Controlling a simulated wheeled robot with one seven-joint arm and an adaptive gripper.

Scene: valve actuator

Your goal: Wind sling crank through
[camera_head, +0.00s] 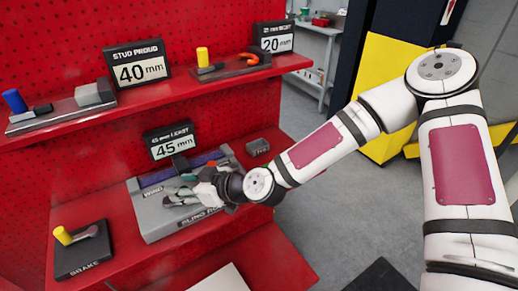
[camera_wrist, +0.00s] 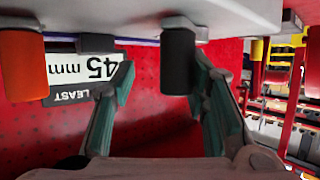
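The grey sling unit (camera_head: 155,225), marked "WIND" and "SLING" with the rest covered, sits on the lower red shelf. It has a purple-blue strip along its back. My gripper (camera_head: 180,190) is over its top and hides most of the crank. In the wrist view, a dark cylindrical grip (camera_wrist: 178,62), which looks like the crank handle, stands between the fingers of my gripper (camera_wrist: 164,68). The fingers are apart. A gap shows on the grip's left; the right fingertip is close to it, and I cannot tell whether it touches. An orange cylinder (camera_wrist: 22,65) is at the left.
A "45 mm" sign (camera_head: 170,146) stands behind the unit. A brake block with a yellow-knobbed lever (camera_head: 80,250) is at front left, and a small grey block (camera_head: 257,147) at right. The upper shelf (camera_head: 165,95) holds other devices above.

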